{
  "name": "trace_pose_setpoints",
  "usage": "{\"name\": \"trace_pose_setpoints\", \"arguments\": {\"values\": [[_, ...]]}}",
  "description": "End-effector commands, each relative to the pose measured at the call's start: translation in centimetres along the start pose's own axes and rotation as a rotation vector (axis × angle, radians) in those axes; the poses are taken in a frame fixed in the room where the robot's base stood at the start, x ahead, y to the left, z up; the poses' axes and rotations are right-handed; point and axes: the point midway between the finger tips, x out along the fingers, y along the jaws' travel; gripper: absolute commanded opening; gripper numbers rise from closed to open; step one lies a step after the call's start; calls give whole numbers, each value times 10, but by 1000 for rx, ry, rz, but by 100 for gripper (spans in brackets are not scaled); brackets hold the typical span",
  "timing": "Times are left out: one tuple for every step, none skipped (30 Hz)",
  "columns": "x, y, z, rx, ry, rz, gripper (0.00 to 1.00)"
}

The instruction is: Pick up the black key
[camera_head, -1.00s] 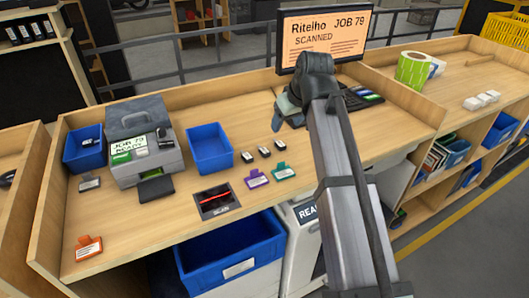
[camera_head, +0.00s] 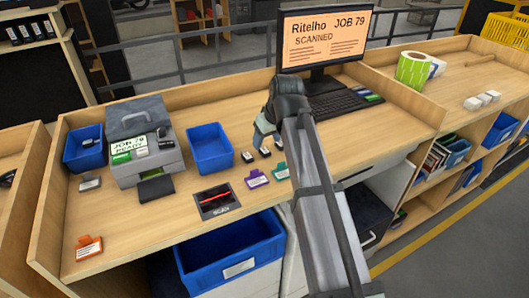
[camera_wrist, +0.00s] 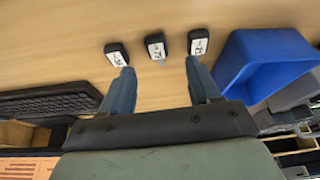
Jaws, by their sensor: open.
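Three small black keys with white number labels lie in a row on the wooden bench. In the wrist view they are a left key (camera_wrist: 117,53), a middle key (camera_wrist: 155,46) and a right key (camera_wrist: 199,42). Their numbers are too small to read surely. In the head view, two show clearly, one key (camera_head: 247,157) and another (camera_head: 264,152); the third is partly hidden by my gripper (camera_head: 266,133). In the wrist view, my gripper (camera_wrist: 160,70) is open and empty, its fingers spread towards the row, with the middle key between their lines.
A blue bin (camera_head: 210,150) stands left of the keys. Purple (camera_head: 257,178) and teal (camera_head: 280,172) tags lie in front, beside a scan pad (camera_head: 216,202). A keyboard (camera_head: 343,104) and the monitor (camera_head: 320,40) reading "JOB 79 SCANNED" are behind and to the right.

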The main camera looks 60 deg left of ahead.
Motion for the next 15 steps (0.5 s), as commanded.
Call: {"name": "trace_pose_setpoints", "arguments": {"values": [[1, 0, 0, 0, 0, 0, 62], [2, 0, 0, 0, 0, 0, 62], [4, 0, 0, 0, -1, 0, 62], [6, 1, 0, 0, -1, 0, 62], [9, 1, 0, 0, -1, 0, 62], [13, 1, 0, 0, -2, -1, 62], [16, 2, 0, 0, -2, -1, 62], [20, 2, 0, 0, -2, -1, 62], [25, 3, 0, 0, -1, 0, 62], [29, 3, 0, 0, -2, -1, 62], [33, 3, 0, 0, -2, -1, 62], [39, 3, 0, 0, -2, -1, 62], [43, 3, 0, 0, -2, -1, 62], [46, 3, 0, 0, -1, -1, 62], [49, 3, 0, 0, -1, 0, 62]]}}
